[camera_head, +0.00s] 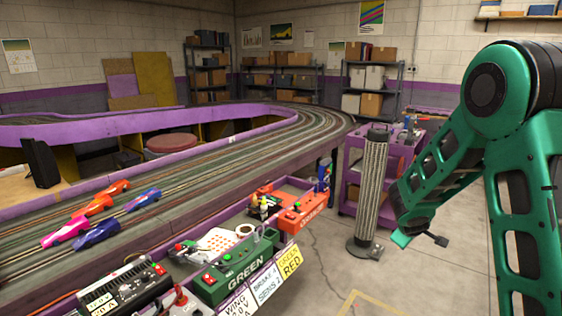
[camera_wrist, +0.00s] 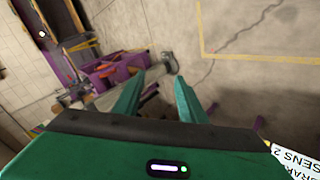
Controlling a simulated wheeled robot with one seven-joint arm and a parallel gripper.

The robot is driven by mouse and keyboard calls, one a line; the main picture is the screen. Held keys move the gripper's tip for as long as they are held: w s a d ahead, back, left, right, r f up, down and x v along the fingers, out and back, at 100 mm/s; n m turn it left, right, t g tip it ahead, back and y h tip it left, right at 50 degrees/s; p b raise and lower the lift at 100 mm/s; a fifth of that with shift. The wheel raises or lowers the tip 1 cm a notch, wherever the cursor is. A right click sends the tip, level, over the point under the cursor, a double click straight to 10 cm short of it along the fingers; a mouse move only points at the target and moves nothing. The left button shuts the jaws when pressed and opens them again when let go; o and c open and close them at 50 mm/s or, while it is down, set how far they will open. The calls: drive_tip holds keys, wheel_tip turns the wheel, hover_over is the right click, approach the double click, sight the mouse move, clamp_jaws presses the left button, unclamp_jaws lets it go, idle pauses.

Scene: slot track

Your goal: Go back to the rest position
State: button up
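My gripper (camera_head: 420,237) hangs at the end of my green arm, right of the middle in the head view, over the bare floor. It is beside the tall grey ribbed column (camera_head: 371,190) and to the right of the track side tray. In the wrist view my gripper (camera_wrist: 163,85) shows two green fingers spread apart, with nothing held between them. The floor and part of the column show beyond the fingertips.
The slot track (camera_head: 215,155) with several toy cars fills the left. A tray with the GREEN box (camera_head: 235,275) and the RED box (camera_head: 302,212) runs along its near edge. A purple cart (camera_head: 350,195) stands behind the column. The concrete floor (camera_head: 440,285) is clear at lower right.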

drive_tip(key=s+d+r+m+g+y, duration=0.1)
drive_tip(key=s+d+r+m+g, duration=0.15)
drive_tip(key=s, duration=0.55)
drive_tip(key=s+d+r+m+g, duration=0.1)
drive_tip(key=s+r+m, duration=0.15)
drive_tip(key=s, duration=0.45)
drive_tip(key=s+d+r+m+g+y, duration=0.1)
drive_tip(key=s+d+r+m+g, duration=0.15)
drive_tip(key=s, duration=0.55)
drive_tip(key=s+a+r+m+g+y, duration=0.1)
drive_tip(key=s+a+m, duration=0.1)
drive_tip(key=s, duration=0.9)
drive_tip(key=s+a+r+m+g+y, duration=0.1)
drive_tip(key=s+a+m+y, duration=0.1)
drive_tip(key=s, duration=0.9)
drive_tip(key=a+m, duration=0.1)
drive_tip(key=a, duration=0.1)
drive_tip(key=shift+a+r+y, duration=0.2)
drive_tip(key=shift+a+y, duration=0.1)
drive_tip(key=shift+a, duration=0.1)
drive_tip(key=shift+c, duration=0.9)
